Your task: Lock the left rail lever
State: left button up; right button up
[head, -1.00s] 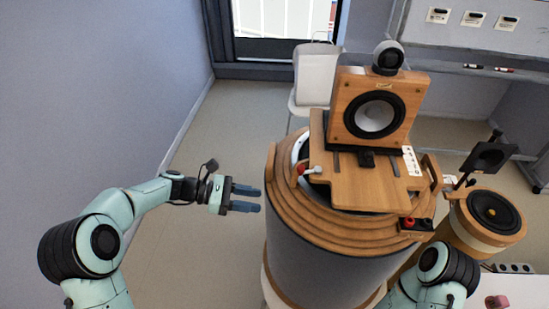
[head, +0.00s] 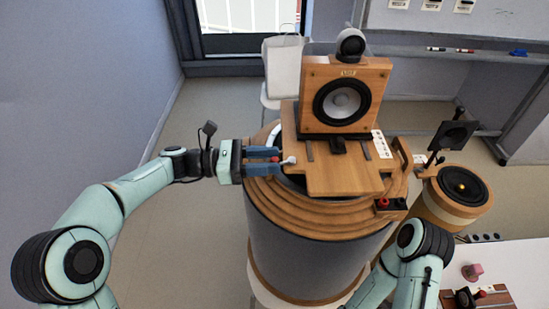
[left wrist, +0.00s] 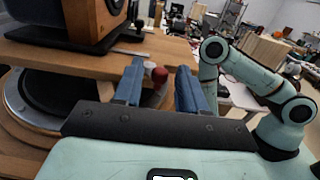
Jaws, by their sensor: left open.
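The left rail lever (head: 289,160) has a pale metal end and a red knob, at the left edge of the wooden plate (head: 345,182) under the speaker (head: 347,95). My left gripper (head: 280,160) is open and level with the lever, its two blue fingers pointing right. The red knob (left wrist: 159,75) shows between the fingers in the left wrist view, nearer the left finger; I cannot tell whether they touch. The fingers partly hide the lever in the head view. My right arm shows at the lower right, its gripper out of view.
The plate rests on a round ringed wooden drum (head: 310,222). A black and red terminal block (head: 390,205) sits on its front right rim. A smaller drum with a speaker cone (head: 464,185) stands to the right. Floor to the left is clear.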

pick_arm(q)
jog(key=shift+d, duration=0.95)
jog(key=shift+c, duration=0.3)
